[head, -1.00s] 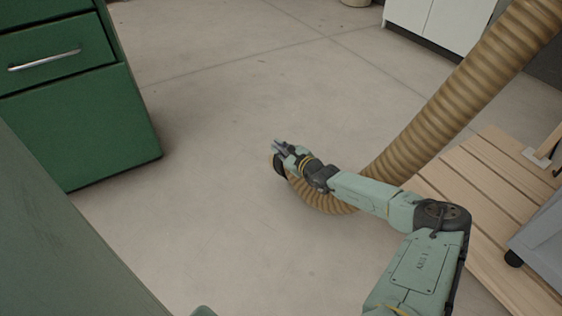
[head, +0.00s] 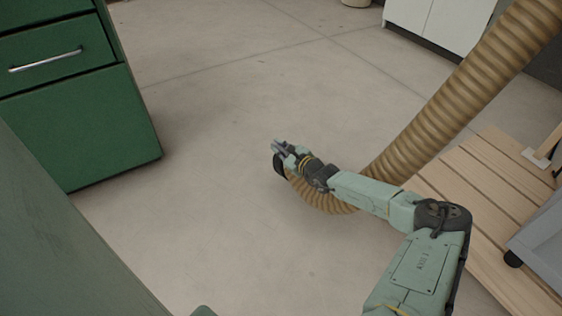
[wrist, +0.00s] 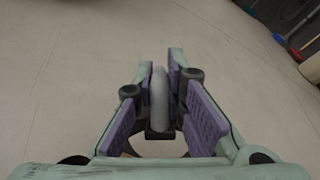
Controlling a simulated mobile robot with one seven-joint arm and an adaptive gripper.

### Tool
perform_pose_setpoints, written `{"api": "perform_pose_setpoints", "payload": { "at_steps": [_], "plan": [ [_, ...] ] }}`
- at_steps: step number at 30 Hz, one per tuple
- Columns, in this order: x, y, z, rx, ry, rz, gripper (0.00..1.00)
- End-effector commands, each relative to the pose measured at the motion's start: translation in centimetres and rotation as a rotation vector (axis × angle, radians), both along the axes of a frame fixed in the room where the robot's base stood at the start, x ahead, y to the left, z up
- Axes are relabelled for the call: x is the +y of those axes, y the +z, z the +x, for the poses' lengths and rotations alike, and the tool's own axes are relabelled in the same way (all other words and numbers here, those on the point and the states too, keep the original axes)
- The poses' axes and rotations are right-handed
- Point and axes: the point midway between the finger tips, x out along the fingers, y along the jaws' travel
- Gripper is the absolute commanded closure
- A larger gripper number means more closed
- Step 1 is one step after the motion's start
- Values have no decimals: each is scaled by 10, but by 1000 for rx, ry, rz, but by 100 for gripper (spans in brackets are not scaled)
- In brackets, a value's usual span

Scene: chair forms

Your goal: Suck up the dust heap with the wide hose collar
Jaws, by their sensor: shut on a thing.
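The wide hose collar (head: 279,165) is a dark ring at the low end of the ribbed tan hose (head: 455,100), close to the floor in the head view. My gripper (head: 279,147) is at the collar. In the wrist view, the purple-padded fingers (wrist: 160,85) are shut on a grey upright edge of the collar (wrist: 159,100). No dust heap shows in either view now; the floor just left of the collar looks bare. The inside of the collar is hidden.
A green drawer cabinet (head: 90,115) stands at the left. A slatted wooden pallet (head: 470,190) with a grey wheeled thing (head: 540,235) on it is at the right. A white cabinet (head: 438,22) stands at the back. The concrete floor (head: 220,100) between is clear.

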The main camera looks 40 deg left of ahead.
Motion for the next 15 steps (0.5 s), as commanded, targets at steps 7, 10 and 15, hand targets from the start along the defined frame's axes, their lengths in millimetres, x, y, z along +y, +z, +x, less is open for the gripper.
{"api": "perform_pose_setpoints", "payload": {
  "at_steps": [7,10,15],
  "plan": [
    [0,30,1,-4,1,3,100],
    [0,39,1,-4,0,3,100],
    [0,55,0,-2,1,3,100]
  ]
}}
